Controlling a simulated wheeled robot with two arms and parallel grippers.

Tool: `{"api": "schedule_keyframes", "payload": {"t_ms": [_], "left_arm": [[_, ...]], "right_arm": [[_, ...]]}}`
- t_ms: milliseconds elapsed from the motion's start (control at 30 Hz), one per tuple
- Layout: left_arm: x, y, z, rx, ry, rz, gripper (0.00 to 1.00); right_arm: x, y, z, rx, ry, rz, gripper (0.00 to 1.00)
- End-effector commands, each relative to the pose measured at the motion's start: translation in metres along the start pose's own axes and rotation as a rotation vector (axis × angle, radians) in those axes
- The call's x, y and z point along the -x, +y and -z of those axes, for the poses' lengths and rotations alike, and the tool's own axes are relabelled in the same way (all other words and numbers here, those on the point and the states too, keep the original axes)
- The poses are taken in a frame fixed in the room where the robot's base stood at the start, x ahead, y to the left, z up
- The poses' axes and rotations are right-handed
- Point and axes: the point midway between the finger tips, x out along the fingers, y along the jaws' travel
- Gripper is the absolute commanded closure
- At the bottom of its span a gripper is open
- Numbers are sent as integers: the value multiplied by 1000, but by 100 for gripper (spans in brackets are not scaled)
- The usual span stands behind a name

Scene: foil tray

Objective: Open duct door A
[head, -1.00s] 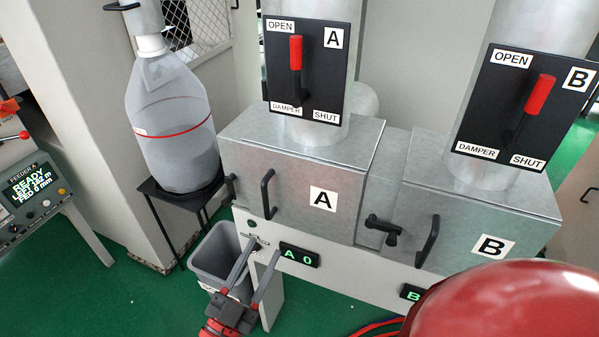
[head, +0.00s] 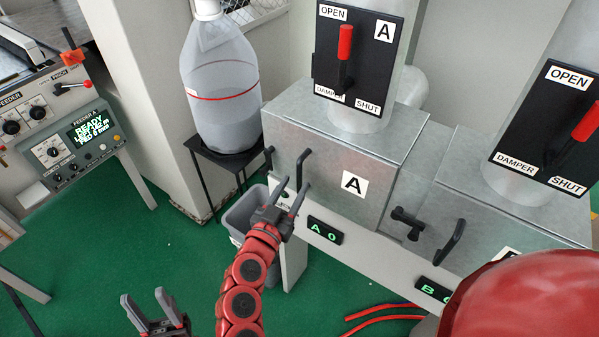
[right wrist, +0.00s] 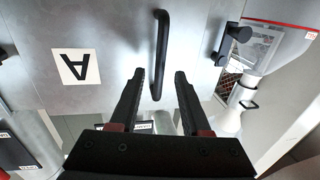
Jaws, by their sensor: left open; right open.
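Duct door A (head: 325,172) is the grey metal front of the box with the white A label, and it looks shut. Its black bar handle (head: 304,171) stands upright on the left part of the door. My right gripper (head: 290,189) is open just in front of and below the handle. In the right wrist view the handle (right wrist: 160,45) runs down between the open fingertips (right wrist: 158,76), and I see no grip on it. A black latch (head: 268,158) sits at the door's left edge. My left gripper (head: 145,298) is open and empty, low over the floor at left.
The damper A plate (head: 360,60) with its red lever stands above the box. A large bottle (head: 222,100) on a black stand is left of it. A grey bin (head: 240,215) sits below. A red rounded object (head: 530,290) blocks the lower right.

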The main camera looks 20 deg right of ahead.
Motion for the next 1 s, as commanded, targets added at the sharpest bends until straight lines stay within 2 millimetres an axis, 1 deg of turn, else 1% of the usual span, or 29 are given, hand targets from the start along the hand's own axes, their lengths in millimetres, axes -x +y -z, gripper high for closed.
{"api": "schedule_keyframes", "payload": {"t_ms": [33, 100, 233, 400, 600, 633, 767, 800, 900, 1000], "left_arm": [[-4, 0, 1, 0, 0, 0, 50], [-5, 0, 1, 0, 0, 0, 50], [-7, 0, 1, 0, 0, 0, 50], [-8, 0, 1, 0, 0, 0, 50], [-8, 0, 1, 0, 0, 0, 50], [-7, 0, 1, 0, 0, 0, 50], [-7, 0, 1, 0, 0, 0, 50], [-8, 0, 1, 0, 0, 0, 50], [-7, 0, 1, 0, 0, 0, 50], [-8, 0, 1, 0, 0, 0, 50]], "right_arm": [[-10, 2, 2, 1, 0, -6, 53], [-21, 2, 2, 0, 1, -5, 53], [-35, 1, 2, -1, 2, -2, 53], [-41, 0, 0, -1, 0, 0, 53], [-41, 0, 0, 0, 0, 0, 53], [-41, 0, 0, 0, 0, 0, 55], [-41, 0, 0, 0, 0, 0, 78], [-41, 0, 0, 0, 0, 0, 85], [-41, 0, 0, 0, 0, 0, 100], [-41, 0, 0, 0, 0, 0, 100]]}}
